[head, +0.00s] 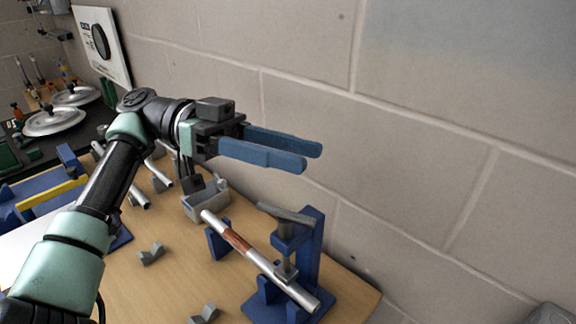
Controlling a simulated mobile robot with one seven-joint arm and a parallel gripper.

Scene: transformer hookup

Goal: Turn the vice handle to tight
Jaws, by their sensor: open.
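The vice (311,244) is a blue stand at the right end of the wooden bench. Its handle (287,215) is a grey bar on top of the screw. A silver pipe (265,263) with a reddish-brown band lies through the vice, under the screw's clamping foot, and runs up to the left. I cannot tell whether the foot presses on the pipe. My gripper (313,159) has two blue fingers, apart and empty. It is in the air above the bench, higher in the picture than the handle and not touching it.
A blue support (217,241) stands near the pipe's left end. A grey box (206,201) sits behind it. Small grey V-shaped blocks (151,254) lie on the bench (180,285). A block wall (420,170) stands close behind the vice.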

